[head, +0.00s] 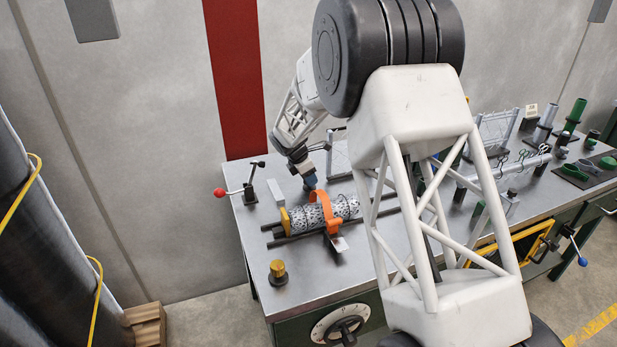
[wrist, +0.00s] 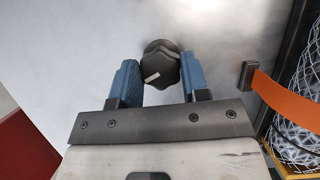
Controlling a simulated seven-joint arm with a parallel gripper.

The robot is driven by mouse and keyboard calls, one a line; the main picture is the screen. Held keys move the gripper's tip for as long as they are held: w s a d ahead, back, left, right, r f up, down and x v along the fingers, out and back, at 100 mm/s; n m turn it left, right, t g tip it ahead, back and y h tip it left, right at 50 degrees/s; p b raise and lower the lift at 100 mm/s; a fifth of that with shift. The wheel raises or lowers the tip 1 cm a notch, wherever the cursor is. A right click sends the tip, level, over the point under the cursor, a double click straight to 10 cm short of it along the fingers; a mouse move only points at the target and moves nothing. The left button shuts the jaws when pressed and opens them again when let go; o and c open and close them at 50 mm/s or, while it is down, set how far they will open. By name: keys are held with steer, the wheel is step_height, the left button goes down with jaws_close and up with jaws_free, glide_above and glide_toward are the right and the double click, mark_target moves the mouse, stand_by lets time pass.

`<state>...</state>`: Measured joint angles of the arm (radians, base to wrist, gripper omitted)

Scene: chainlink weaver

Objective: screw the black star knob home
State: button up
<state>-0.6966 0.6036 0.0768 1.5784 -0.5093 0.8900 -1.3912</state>
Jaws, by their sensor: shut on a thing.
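The black star knob (wrist: 160,72) is in the upper middle of the wrist view, with a short pale mark on it. A dark round piece shows just beyond it. My gripper (wrist: 161,66) has its two blue fingers on either side of the knob and is shut on it. In the head view my gripper (head: 310,182) is low over the back left part of the bench, behind the orange strap. The knob cannot be made out there.
An orange strap (head: 325,213) crosses a roll of wire mesh (head: 298,219) close to my gripper; the strap also shows in the wrist view (wrist: 280,98). A red-balled lever (head: 220,192) stands left, a brass-coloured knob (head: 278,271) in front. Bare bench top (head: 253,240) lies between them.

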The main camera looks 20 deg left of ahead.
steer(key=m+g, duration=0.1)
steer(key=m, duration=0.1)
steer(key=m+h, duration=0.1)
steer(key=m, duration=0.2)
steer(key=shift+w+m+g, duration=0.1)
steer(key=shift+m+g, duration=0.2)
steer(key=shift+g, duration=0.1)
steer(key=m+g, duration=0.2)
steer(key=m, duration=0.3)
steer(key=m+g, duration=0.1)
steer(key=m, duration=0.2)
steer(key=m+g, duration=0.1)
steer(key=m, duration=0.1)
steer(key=shift+w+m, duration=0.15)
steer(key=shift+m, duration=0.25)
steer(key=m+y, duration=0.1)
steer(key=m, duration=0.1)
steer(key=m+g, duration=0.1)
steer(key=m, duration=0.2)
steer(key=shift+g+y, duration=0.3)
steer(key=shift+y, duration=0.1)
steer(key=shift+m, duration=0.3)
steer(key=o, duration=0.9)
